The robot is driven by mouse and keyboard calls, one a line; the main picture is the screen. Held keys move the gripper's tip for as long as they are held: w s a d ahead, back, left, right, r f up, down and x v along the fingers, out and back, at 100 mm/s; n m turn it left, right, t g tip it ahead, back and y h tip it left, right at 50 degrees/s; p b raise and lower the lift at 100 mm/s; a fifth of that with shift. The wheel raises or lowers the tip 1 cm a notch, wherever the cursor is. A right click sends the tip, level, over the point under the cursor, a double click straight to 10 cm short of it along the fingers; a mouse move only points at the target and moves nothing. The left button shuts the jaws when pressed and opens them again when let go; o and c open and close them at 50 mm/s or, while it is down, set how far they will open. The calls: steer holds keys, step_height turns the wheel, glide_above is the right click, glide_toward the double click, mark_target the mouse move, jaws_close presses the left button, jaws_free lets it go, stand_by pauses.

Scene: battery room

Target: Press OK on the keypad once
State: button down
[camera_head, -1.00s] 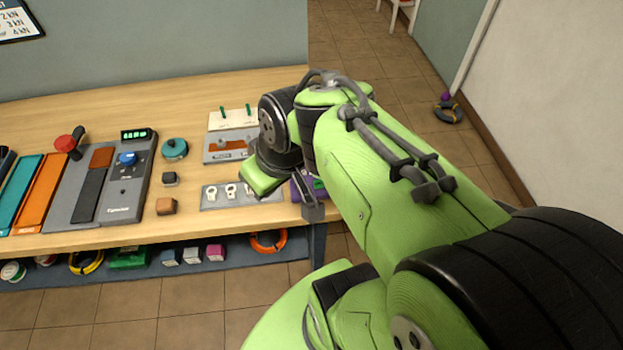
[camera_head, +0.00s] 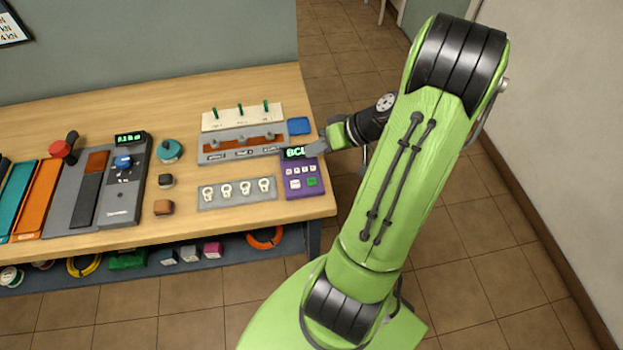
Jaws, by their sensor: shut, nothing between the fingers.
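The purple keypad (camera_head: 292,169) lies near the right front corner of the table. Its lit display (camera_head: 293,153) shows green characters that begin "BCL"; the right end is covered by my gripper. Below the display is a row of small pale keys. Under them are a white key (camera_head: 295,184) and a green key (camera_head: 311,182); their labels are too small to read. My gripper (camera_head: 318,148) is shut and empty, at the keypad's upper right corner, with its tip over the display's edge. I cannot tell whether it touches. The green key is uncovered, below the gripper.
A grey plate with several white key-shaped pieces (camera_head: 238,204) lies left of the keypad. Behind it stands a grey panel with levers (camera_head: 241,153), with a blue square piece (camera_head: 299,126) beside it. A console with a blue knob (camera_head: 124,180) is farther left. Floor is open right of the table.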

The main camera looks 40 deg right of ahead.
mark_target(316, 181)
step_height(316, 181, down, 9)
steer(key=b, duration=0.7)
steer(key=shift+b, duration=0.3)
stand_by(1.4)
steer(key=shift+f+b, duration=0.35)
steer(key=shift+b, duration=0.05)
steer(key=shift+f+b, duration=0.4)
steer(key=shift+f, duration=0.05)
stand_by(0.4)
steer(key=shift+r, duration=0.2)
steer(key=shift+r+p, duration=0.7)
steer(key=shift+r, duration=0.1)
